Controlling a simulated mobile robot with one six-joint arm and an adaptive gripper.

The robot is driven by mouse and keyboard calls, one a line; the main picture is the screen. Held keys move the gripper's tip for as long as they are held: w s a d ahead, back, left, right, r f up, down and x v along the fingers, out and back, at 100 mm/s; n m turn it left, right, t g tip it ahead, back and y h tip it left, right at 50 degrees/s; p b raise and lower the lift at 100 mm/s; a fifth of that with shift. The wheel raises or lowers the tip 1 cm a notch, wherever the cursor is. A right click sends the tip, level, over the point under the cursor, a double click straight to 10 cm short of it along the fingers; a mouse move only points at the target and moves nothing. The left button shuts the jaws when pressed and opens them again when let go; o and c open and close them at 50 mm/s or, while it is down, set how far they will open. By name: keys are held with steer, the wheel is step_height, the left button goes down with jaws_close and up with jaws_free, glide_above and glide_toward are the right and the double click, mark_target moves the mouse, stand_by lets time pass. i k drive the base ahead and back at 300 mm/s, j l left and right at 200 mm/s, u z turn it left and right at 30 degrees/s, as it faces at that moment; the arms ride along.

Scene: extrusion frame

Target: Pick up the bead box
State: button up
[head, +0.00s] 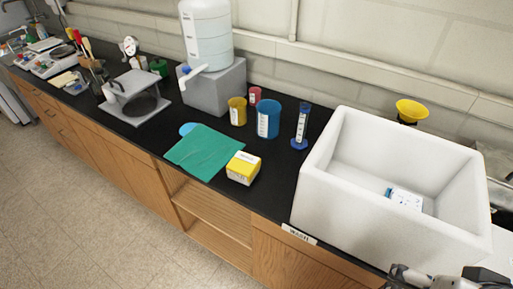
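A small box with a yellow top and white labelled sides (243,168) sits on the black counter at the front edge, by the corner of a green cloth. A second small box, white with blue marks (404,198), lies inside the white basin. Neither label is readable, so I cannot tell which one is the bead box. Part of my arm shows at the bottom right edge, with what may be my gripper (408,275) cut off by the frame. It is apart from both boxes, and its fingers cannot be made out.
The deep white basin (325,187) has high walls. The green cloth (205,151) lies flat on the counter. Behind stand a yellow cup (237,111), a blue beaker (268,120), a blue cylinder (301,128) and a water jug (207,35) on a grey block.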

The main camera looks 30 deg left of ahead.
mark_target(243, 168)
steer(key=u, duration=1.45)
steer(key=i+j+u, duration=0.15)
steer(key=i, duration=0.35)
steer(key=i+u, duration=0.1)
steer(key=i, duration=0.45)
